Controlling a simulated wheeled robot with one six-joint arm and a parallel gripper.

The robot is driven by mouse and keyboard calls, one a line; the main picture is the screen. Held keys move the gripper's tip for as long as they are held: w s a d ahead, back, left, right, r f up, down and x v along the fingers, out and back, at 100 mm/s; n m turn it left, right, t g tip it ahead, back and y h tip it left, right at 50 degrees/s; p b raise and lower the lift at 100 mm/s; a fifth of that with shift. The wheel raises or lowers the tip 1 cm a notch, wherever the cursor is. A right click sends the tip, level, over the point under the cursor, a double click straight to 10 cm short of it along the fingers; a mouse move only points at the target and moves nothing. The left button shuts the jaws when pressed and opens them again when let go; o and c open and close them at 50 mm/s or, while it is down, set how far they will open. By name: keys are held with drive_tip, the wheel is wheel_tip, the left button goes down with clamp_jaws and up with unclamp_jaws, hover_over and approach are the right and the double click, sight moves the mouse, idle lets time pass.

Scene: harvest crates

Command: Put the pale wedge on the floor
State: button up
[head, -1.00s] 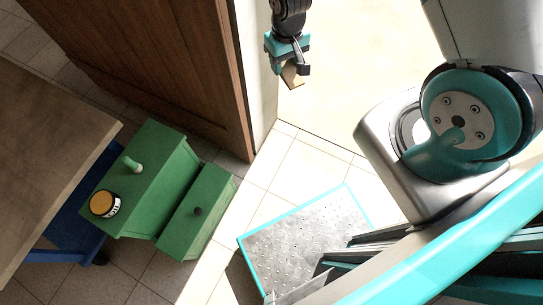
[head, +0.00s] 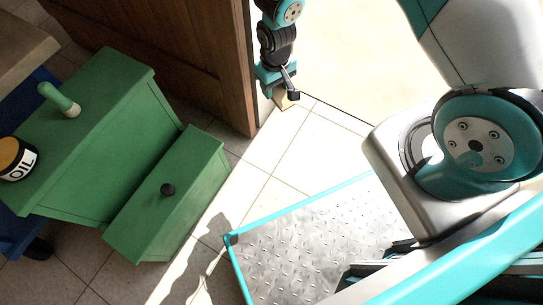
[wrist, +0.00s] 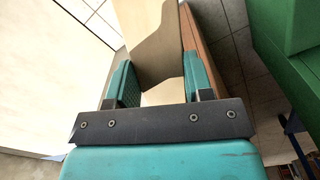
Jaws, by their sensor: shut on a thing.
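The pale wedge (head: 282,102) is a light tan block at the bottom edge of the brown door (head: 172,50) in the head view. My gripper (head: 279,86) is shut on it from above. In the wrist view the wedge (wrist: 158,45) sits between the two teal fingers of my gripper (wrist: 160,84) and sticks out beyond them. The tiled floor (head: 295,155) lies just below the wedge in the head view. I cannot tell whether the wedge touches it.
A green cabinet (head: 95,140) with a pulled-out drawer (head: 170,200) stands at left. An oil tin (head: 17,158) and a green-handled object (head: 58,99) are on top. A bright doorway opening (head: 345,60) lies right of the door. Floor tiles between cabinet and my base are clear.

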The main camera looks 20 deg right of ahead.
drive_tip(key=b, duration=0.8)
hover_over(270, 145)
wheel_tip(270, 145, down, 12)
wheel_tip(270, 145, down, 20)
drive_tip(key=b, duration=1.2)
drive_tip(key=shift+f, duration=0.15)
drive_tip(key=o, duration=0.9)
wheel_tip(270, 145, up, 12)
drive_tip(key=p, duration=0.8)
drive_tip(key=shift+p, duration=0.3)
